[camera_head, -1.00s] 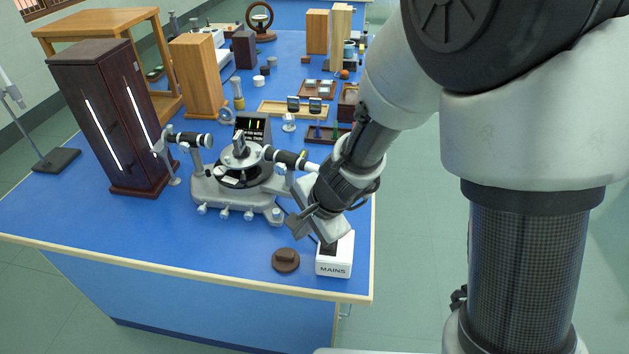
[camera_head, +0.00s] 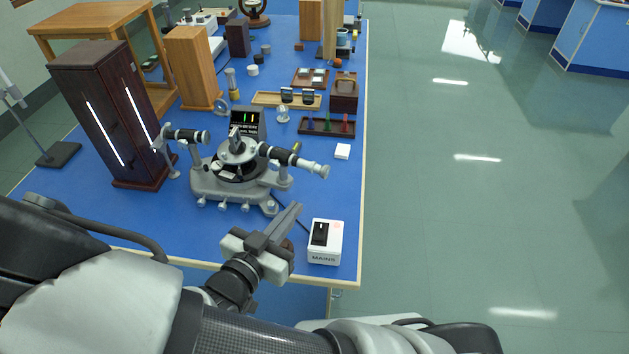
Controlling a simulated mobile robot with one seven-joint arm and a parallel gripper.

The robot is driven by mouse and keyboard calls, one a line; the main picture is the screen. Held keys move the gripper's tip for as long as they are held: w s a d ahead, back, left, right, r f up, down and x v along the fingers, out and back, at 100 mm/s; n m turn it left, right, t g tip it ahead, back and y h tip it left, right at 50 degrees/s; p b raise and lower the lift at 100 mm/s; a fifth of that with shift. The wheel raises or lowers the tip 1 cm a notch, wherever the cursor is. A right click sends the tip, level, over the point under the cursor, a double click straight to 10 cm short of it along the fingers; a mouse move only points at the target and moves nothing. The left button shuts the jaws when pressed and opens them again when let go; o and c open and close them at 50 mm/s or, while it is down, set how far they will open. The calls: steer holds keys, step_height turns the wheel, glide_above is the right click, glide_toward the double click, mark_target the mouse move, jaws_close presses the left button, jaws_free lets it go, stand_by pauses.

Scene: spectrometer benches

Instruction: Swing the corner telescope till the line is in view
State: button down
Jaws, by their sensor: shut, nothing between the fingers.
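The grey spectrometer (camera_head: 235,192) stands on the blue bench at its near end. Its telescope (camera_head: 292,159), a black and grey tube, points out to the right and slightly towards me. The other tube (camera_head: 186,135) points left towards the dark lamp cabinet (camera_head: 102,115).
A white MAINS box (camera_head: 325,242) with a black switch stands just right of my gripper. A small white block (camera_head: 342,151) lies right of the telescope. Wooden trays (camera_head: 287,100) and blocks fill the bench behind. The floor to the right is clear.

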mark_target(322, 175)
steer(key=x, duration=1.1)
steer(key=shift+w+d, duration=0.2)
steer(key=shift+w, duration=0.15)
steer(key=shift+f, duration=0.1)
steer(key=shift+w+d, duration=0.3)
steer(key=shift+w, duration=0.15)
steer(key=shift+s+a, duration=0.1)
